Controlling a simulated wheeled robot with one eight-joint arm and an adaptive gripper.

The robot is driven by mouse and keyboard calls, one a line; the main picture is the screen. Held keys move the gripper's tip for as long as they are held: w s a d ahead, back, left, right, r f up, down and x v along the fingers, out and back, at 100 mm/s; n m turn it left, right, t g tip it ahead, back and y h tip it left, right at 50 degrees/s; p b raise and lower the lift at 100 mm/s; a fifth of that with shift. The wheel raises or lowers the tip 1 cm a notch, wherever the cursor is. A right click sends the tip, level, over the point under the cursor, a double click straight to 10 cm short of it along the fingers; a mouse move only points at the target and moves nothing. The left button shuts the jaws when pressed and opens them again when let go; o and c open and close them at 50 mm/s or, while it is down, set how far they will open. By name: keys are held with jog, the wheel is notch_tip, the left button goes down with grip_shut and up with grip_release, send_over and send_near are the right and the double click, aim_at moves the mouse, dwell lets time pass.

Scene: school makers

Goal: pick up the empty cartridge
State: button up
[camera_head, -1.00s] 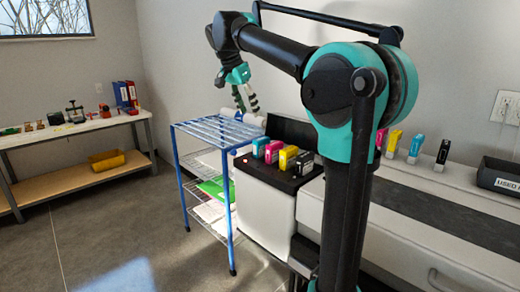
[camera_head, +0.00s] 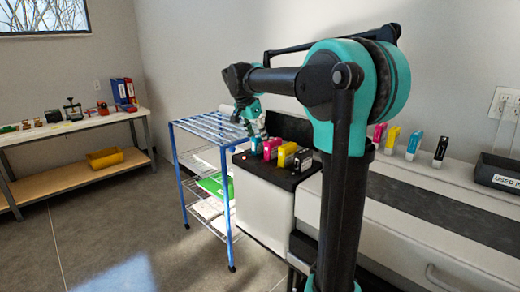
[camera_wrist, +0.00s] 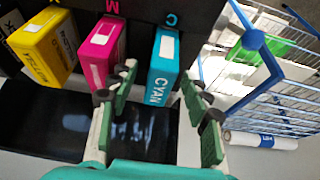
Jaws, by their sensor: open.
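Four-colour ink cartridges stand in a row in the black-topped printer (camera_head: 262,178): cyan (camera_head: 256,145), magenta (camera_head: 271,149), yellow (camera_head: 286,155) and black (camera_head: 302,160). No label readable here says which one is empty. A small red light shows on the printer top near the cyan one. My gripper (camera_head: 260,130) is above the cyan end of the row. In the wrist view my gripper (camera_wrist: 158,78) is open, its green-padded fingers on either side of the cyan cartridge (camera_wrist: 162,62), with the left finger near the magenta cartridge (camera_wrist: 102,42). Contact is not clear.
Magenta (camera_head: 379,132), yellow (camera_head: 392,138), cyan (camera_head: 414,143) and black (camera_head: 440,150) cartridges stand on the counter at right. A dark used-ink bin (camera_head: 497,176) is at the far right. A blue wire rack (camera_head: 207,128) stands close left of the printer.

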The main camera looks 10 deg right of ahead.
jog(key=shift+x, duration=1.3)
jog(key=shift+c, duration=0.6)
grip_shut()
